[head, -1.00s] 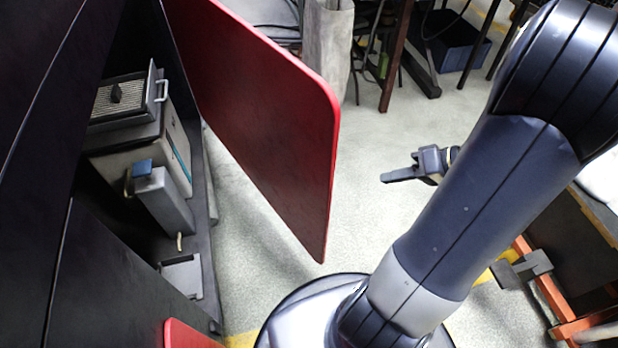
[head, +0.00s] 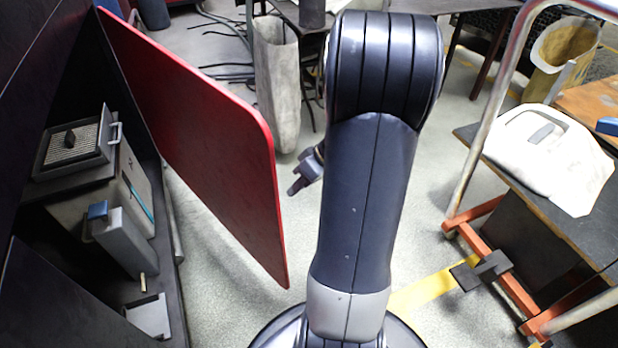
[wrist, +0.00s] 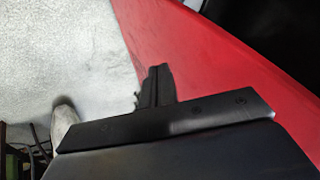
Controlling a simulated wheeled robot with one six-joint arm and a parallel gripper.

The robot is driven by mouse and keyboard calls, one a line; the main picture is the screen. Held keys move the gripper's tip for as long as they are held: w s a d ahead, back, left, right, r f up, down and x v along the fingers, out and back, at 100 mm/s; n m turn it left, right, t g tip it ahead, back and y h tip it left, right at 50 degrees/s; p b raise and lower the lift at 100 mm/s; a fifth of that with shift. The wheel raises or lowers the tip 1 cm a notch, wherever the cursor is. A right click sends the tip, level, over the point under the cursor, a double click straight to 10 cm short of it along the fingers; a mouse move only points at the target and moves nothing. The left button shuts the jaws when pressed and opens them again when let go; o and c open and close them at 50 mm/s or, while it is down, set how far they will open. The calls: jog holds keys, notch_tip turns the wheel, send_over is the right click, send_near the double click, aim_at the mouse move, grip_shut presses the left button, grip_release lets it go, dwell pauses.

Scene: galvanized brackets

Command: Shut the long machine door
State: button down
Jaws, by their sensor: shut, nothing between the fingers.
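The long machine door (head: 205,130) is a red panel standing open, swung out from the dark machine at the left in the head view. Its free edge points toward the middle of the floor. My gripper (head: 294,190) is just right of that free edge in the head view, shut and empty, partly hidden by my arm. In the wrist view the red door (wrist: 215,65) fills the middle and right, and my shut fingers (wrist: 155,85) overlap its edge in the picture. I cannot tell whether they touch it.
The open machine compartment (head: 175,300) holds grey boxes and a unit with a handle (head: 75,145). A sack-like bin (head: 278,85) stands behind the door. An orange-framed cart (head: 490,270) with a white bag (head: 550,155) is at the right. Grey floor is clear around the door.

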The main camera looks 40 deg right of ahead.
jog(key=a, duration=0.4)
jog(key=shift+a+f+b, duration=0.25)
jog(key=shift+f+b, duration=0.05)
jog(key=shift+f, duration=0.1)
